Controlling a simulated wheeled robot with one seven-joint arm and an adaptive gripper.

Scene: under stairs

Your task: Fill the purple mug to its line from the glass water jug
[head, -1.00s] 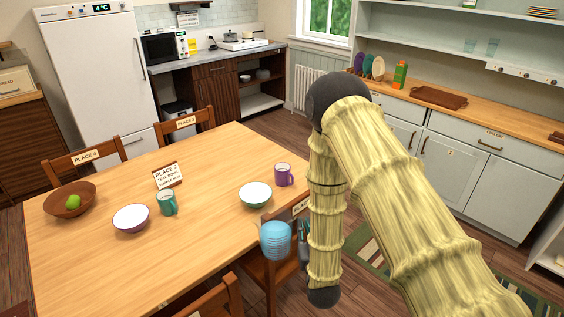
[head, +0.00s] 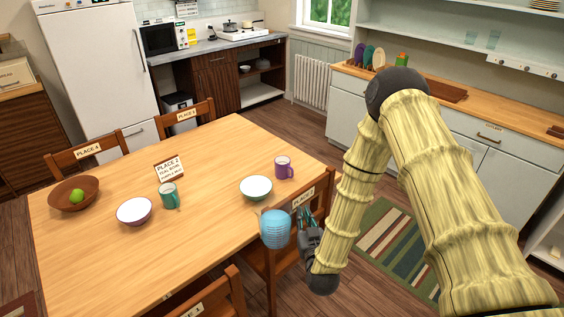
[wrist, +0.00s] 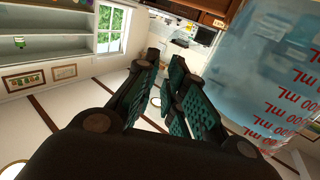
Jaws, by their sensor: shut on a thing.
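The purple mug (head: 283,168) stands upright near the right side of the table, beyond a white-green bowl. The glass water jug (head: 275,230) looks blue with water and is held roughly upright by the table's right front edge, nearer to me than the mug. My gripper (head: 304,222) is at the jug's right side, shut on it; the handle is hard to make out. In the wrist view the jug (wrist: 275,75) fills the right side, with red ML markings, beside my gripper's teal-padded fingers (wrist: 165,85). The mug's inside and line cannot be made out.
A chair (head: 292,235) stands under the jug and gripper.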

